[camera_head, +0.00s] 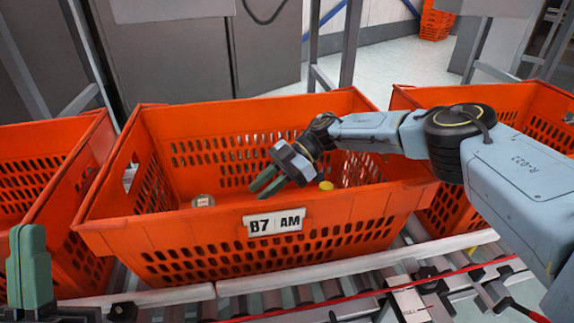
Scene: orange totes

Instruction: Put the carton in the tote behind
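An orange tote (320,218) labelled "B7 AM" stands in the middle of the view. Inside, near its front left, is a small pale item (203,201) with a reddish mark; I cannot tell whether it is the carton. A yellow round cap or top (326,186) shows inside at the right, mostly hidden by the front wall. My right gripper (266,186) reaches into this tote between the two items. Its green fingers are apart with nothing visible between them. My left gripper (30,268) is at the lower left edge, partly cut off, outside the middle tote.
Another orange tote (78,185) stands at the left and one (520,98) at the right. A roller conveyor (330,295) runs along the front. Grey posts and cabinets (170,60) stand behind. More orange totes (437,22) are stacked far back on clear floor.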

